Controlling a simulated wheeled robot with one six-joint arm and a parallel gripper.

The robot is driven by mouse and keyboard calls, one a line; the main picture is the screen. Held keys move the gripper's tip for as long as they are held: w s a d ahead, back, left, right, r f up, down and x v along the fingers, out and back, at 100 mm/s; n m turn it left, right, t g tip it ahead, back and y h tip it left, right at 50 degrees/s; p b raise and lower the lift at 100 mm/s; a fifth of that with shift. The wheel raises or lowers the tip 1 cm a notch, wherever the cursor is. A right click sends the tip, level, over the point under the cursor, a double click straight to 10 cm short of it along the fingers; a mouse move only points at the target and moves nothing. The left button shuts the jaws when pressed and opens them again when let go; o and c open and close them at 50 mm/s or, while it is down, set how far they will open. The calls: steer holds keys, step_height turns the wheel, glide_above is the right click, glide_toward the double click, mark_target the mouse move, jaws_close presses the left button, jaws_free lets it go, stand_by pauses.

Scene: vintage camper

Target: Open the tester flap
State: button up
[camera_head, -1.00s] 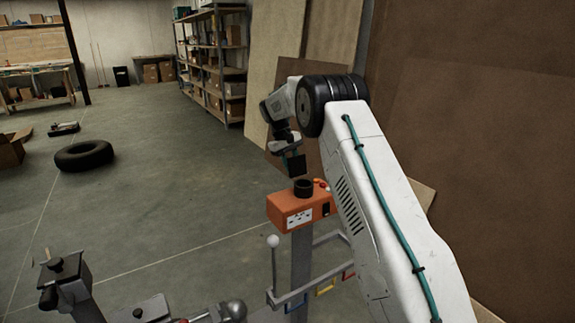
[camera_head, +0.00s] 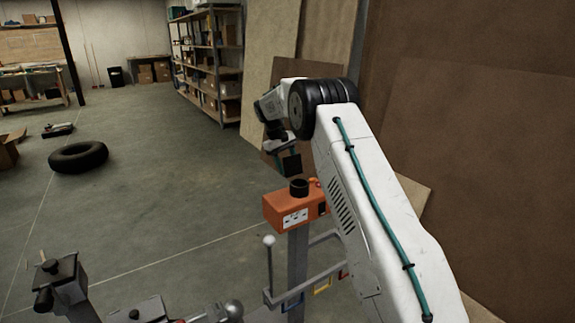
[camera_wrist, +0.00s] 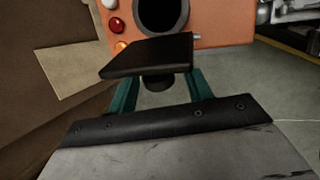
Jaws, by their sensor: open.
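The tester is an orange box (camera_head: 287,210) on a grey post, with white sockets on its front and a dark switch on its right side. A short black ring (camera_head: 299,188) stands on its top. In the wrist view the orange top (camera_wrist: 211,22) shows a dark round opening (camera_wrist: 161,13) and red and amber buttons beside it. I cannot make out which part is the flap. My gripper (camera_head: 289,164), with teal fingers and black pads, is open above and just behind the ring.
A white-knobbed lever (camera_head: 270,241) and grey rails stand below the tester. Brown boards (camera_head: 480,160) lean close on the right behind my arm. A black tire (camera_head: 78,158) lies on the open floor at left. Grey shelving (camera_head: 214,65) stands at the back.

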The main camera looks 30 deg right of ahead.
steer(key=v, duration=0.7)
steer(key=shift+r, duration=0.25)
steer(key=shift+a+r, duration=0.1)
steer(key=s+a+r+t, duration=0.1)
steer(key=s+a+r, duration=0.3)
steer(key=s+r, duration=0.3)
steer(key=s+a+r+y, duration=0.1)
steer(key=s+a+r, duration=0.3)
steer(key=s, duration=0.4)
steer(key=s+a+r+t, duration=0.1)
steer(key=s+a+r, duration=0.3)
steer(key=s+r, duration=0.3)
steer(key=s+a+f, duration=0.2)
steer(key=s+f, duration=0.2)
steer(key=s, duration=0.6)
steer(key=s+a+f+t+y, duration=0.1)
steer(key=s+a+f, duration=0.2)
steer(key=s, duration=0.8)
steer(key=s+a+f+t, duration=0.1)
steer(key=s+f, duration=0.3)
steer(key=s, duration=0.7)
steer(key=shift+a+f+m+y, duration=0.3)
steer(key=shift+a+m, duration=0.1)
steer(key=shift+a, duration=0.45)
